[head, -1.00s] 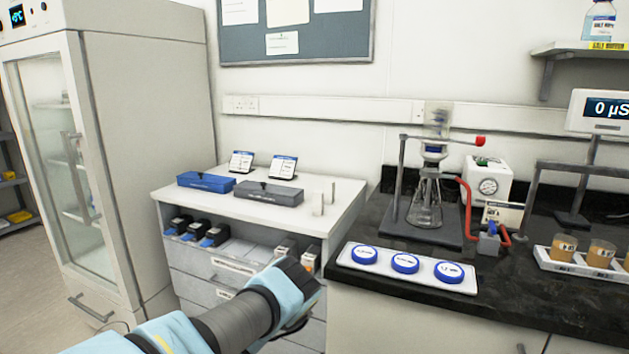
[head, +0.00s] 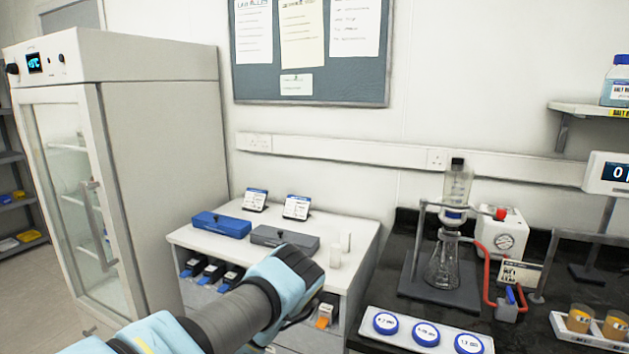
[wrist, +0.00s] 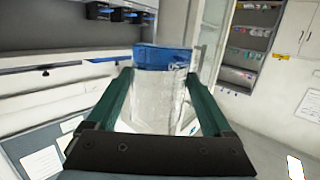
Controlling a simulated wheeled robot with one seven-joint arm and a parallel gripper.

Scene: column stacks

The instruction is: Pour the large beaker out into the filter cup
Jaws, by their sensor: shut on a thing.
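My gripper (wrist: 160,76) is shut on the large beaker (wrist: 158,100), a clear vessel between its two green fingers in the wrist view. A blue band, apparently liquid, shows at the beaker's upper end in that picture, which looks turned over. In the head view my wrist hides the gripper and beaker, in front of the low cabinet. The filter cup (head: 457,188) is clear and stands upright on a conical flask (head: 442,268) at the right, with something dark at its top. My gripper is well left of it and apart.
A clamp stand and red hose (head: 485,275) flank the flask, with a white pump (head: 502,235) behind. A tray of blue-lidded dishes (head: 425,333) lies in front. Boxes and two small white cylinders stand on the low cabinet (head: 205,240). A tall glass-door unit (head: 160,140) stands left.

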